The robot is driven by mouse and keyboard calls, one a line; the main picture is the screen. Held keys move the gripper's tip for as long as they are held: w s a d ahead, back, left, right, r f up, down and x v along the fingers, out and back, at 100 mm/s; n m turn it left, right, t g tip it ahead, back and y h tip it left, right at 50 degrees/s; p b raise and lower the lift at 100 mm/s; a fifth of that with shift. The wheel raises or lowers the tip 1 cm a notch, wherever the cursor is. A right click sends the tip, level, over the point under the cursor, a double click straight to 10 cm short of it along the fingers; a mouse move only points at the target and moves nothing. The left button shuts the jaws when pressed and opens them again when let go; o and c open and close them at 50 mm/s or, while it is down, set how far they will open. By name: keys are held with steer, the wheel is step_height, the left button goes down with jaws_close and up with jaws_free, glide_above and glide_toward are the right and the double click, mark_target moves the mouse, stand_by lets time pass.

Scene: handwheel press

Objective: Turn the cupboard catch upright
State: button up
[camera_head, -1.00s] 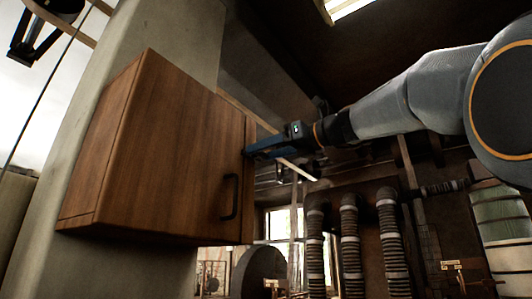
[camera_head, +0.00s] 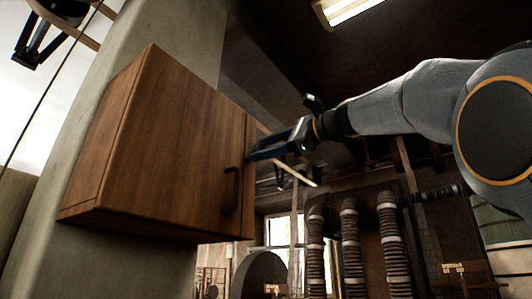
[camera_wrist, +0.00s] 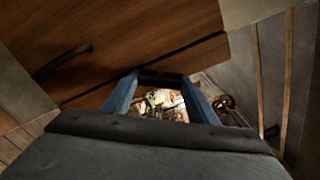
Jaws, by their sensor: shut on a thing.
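The wooden cupboard (camera_head: 165,140) hangs on a pale pillar, its door shut, with a dark bar handle (camera_head: 231,192) low on the door. My gripper (camera_head: 253,156) reaches in from the right to the cupboard's right edge, above the handle. In the wrist view its blue fingers close on a small dark piece, the catch (camera_wrist: 162,77), beside the cupboard's edge. The fingertips hide most of the catch in the head view, so I cannot tell its exact tilt. The cupboard (camera_wrist: 140,35) and handle (camera_wrist: 62,60) also show in the wrist view.
The pale pillar (camera_head: 185,50) stands behind the cupboard. Several ribbed hoses (camera_head: 350,250) and a round dark disc (camera_head: 261,275) are below my arm. A ceiling lamp (camera_head: 348,8) is above. The space right of the cupboard holds my arm.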

steer(key=n+b, duration=0.2)
steer(key=n, duration=0.4)
steer(key=shift+f, duration=0.1)
steer(key=shift+n, duration=0.3)
stand_by(0.3)
steer(key=o, duration=1)
steer(key=shift+o, duration=0.2)
steer(key=shift+d+b, duration=0.1)
steer(key=shift+b, duration=0.2)
steer(key=b+v, duration=0.2)
steer(key=v, duration=0.5)
steer(key=shift+s+d, duration=0.25)
